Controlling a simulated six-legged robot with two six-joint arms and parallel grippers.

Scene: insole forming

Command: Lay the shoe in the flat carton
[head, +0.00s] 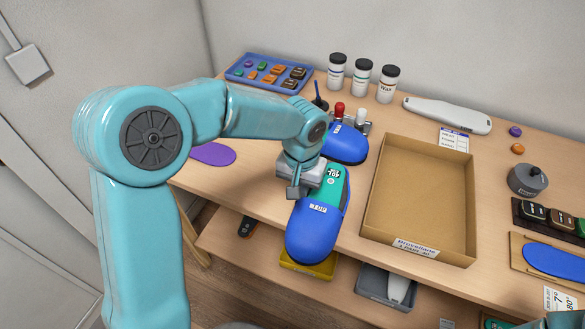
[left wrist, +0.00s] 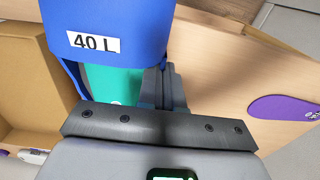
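A blue shoe (head: 313,236) with a green insole (head: 331,188) appears held over the table's front edge, left of the carton. My left gripper (head: 296,188) is at its open heel end, and its fingers look closed on the shoe's side wall. In the left wrist view, the shoe (left wrist: 118,18) carries a "40 L" label and the fingers (left wrist: 164,88) sit close together at its edge. The flat carton (head: 372,219) is brown, open and empty, lying on the table. My right gripper is out of view.
A second blue shoe (head: 346,146) stands behind, near red and white knobs. A blue tray (head: 238,75), several jars (head: 362,78) and a white tool (head: 447,115) lie at the back. A purple insole (head: 213,154) is left; a grey bin (head: 370,291) is below.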

